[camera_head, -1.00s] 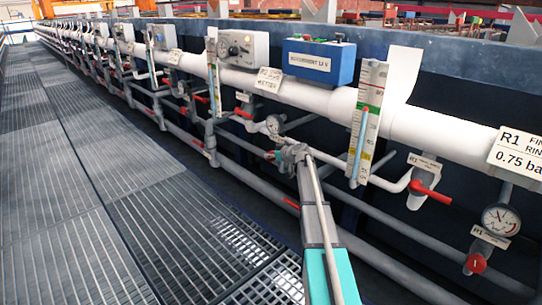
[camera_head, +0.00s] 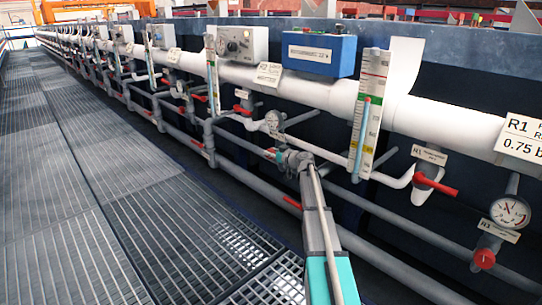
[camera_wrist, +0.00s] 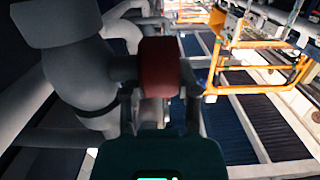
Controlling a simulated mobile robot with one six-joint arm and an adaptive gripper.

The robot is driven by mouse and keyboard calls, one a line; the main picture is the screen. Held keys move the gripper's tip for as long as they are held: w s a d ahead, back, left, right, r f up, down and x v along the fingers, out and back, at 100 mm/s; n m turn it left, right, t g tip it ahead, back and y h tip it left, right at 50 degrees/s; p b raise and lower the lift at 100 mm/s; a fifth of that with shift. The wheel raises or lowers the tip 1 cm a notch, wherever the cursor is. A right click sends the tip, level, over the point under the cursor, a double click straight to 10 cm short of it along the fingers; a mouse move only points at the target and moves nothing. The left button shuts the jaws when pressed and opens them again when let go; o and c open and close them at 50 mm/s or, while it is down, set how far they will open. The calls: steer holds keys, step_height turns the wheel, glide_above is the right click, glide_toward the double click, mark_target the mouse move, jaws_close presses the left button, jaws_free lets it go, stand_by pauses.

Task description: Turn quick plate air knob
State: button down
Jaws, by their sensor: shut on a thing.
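In the head view my gripper (camera_head: 274,155) is at the pipe run, just below a round white gauge (camera_head: 274,121). In the wrist view a red knob (camera_wrist: 160,66) sits between the fingers of my gripper (camera_wrist: 158,75), and they are shut on it. A grey valve body and pipe (camera_wrist: 85,75) lie to its left. In the head view the knob is mostly hidden by my gripper, with only a little red at its tip. Its label and turn angle cannot be read.
A level tube (camera_head: 366,115) stands to the right of my gripper. A red-handled valve (camera_head: 436,185) and a second gauge (camera_head: 509,212) with a red knob (camera_head: 484,259) are further right. A blue box (camera_head: 318,54) sits above. The grating walkway (camera_head: 110,210) is clear.

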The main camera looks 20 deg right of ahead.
steer(key=shift+w, duration=0.1)
steer(key=shift+c, duration=1.8)
jaws_free()
steer(key=shift+r, duration=0.1)
steer(key=shift+r+g+h+p, duration=0.25)
steer(key=shift+g+p, duration=0.55)
steer(key=shift+p, duration=0.8)
steer(key=shift+w+f+g+p, duration=0.15)
steer(key=shift+g+p, duration=0.35)
steer(key=shift+p, duration=0.3)
steer(key=shift+s+h, duration=0.25)
steer(key=p+v, duration=0.6)
steer(key=v, duration=0.8)
steer(key=s+a+r+g+p, duration=0.3)
steer(key=a+r+p, duration=0.3)
steer(key=a+p, duration=0.3)
steer(key=s+a+r+g+p, duration=0.3)
steer(key=s+a+r+p, duration=0.1)
steer(key=a+r+p, duration=0.3)
steer(key=shift+s+a+r+p, duration=0.2)
steer(key=shift+a+p, duration=1.15)
steer(key=shift+p, duration=0.25)
